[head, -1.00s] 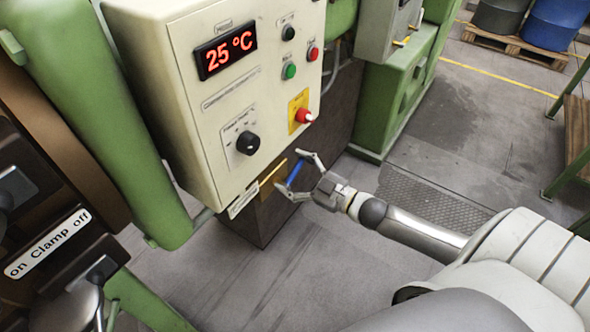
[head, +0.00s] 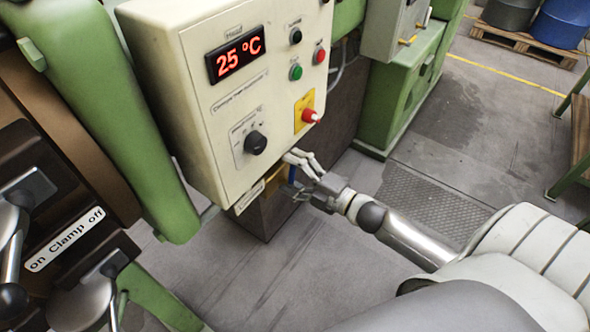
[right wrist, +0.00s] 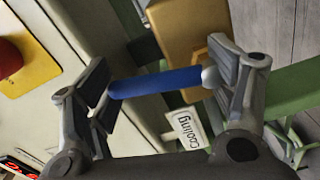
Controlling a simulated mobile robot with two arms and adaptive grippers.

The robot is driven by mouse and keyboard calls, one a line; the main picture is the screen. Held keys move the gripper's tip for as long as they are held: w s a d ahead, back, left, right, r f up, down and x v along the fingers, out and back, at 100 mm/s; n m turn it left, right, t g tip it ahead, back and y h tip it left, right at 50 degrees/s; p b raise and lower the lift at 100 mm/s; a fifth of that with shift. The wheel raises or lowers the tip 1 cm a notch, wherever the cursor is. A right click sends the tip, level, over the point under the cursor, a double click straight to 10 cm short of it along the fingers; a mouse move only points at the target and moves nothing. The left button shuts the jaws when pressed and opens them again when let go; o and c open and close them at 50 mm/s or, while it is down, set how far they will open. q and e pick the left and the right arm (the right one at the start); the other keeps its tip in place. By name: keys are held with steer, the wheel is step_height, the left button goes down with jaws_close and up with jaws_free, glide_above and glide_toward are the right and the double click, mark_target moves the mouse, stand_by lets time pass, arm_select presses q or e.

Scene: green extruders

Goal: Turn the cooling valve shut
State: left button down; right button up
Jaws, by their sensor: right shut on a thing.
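The cooling valve has a blue lever handle (right wrist: 155,83), and a brass body (right wrist: 180,40) shows behind it in the right wrist view. In the head view the blue handle (head: 292,173) is mostly hidden by my fingers, just under the control box. My right gripper (head: 300,174) is there with its fingers around the handle. In the right wrist view my right gripper (right wrist: 160,78) is shut on the handle, one finger at each end of it. A white "Cooling" label (right wrist: 187,130) hangs beside the valve. My left gripper is not in view.
The cream control box (head: 190,130) is right above my right gripper, with a 25 °C display (head: 236,54), a black knob (head: 255,143) and a red-on-yellow switch (head: 309,115). Clamp levers (head: 90,295) stand at the left. Open floor (head: 440,130) lies to the right.

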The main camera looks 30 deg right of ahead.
steer(key=shift+s+a+r+n, duration=0.1)
steer(key=shift+a+n, duration=0.15)
steer(key=shift+n, duration=0.35)
steer(key=shift+s+a+n, duration=0.1)
steer(key=shift+a+n, duration=0.1)
steer(key=shift+n, duration=0.4)
steer(key=o, duration=1.5)
steer(key=shift+a, duration=0.15)
steer(key=shift+c, duration=0.2)
steer(key=shift+s+d, duration=0.2)
steer(key=shift+s, duration=0.05)
steer(key=v, duration=1.1)
steer(key=shift+s, duration=0.15)
steer(key=shift+d, duration=0.1)
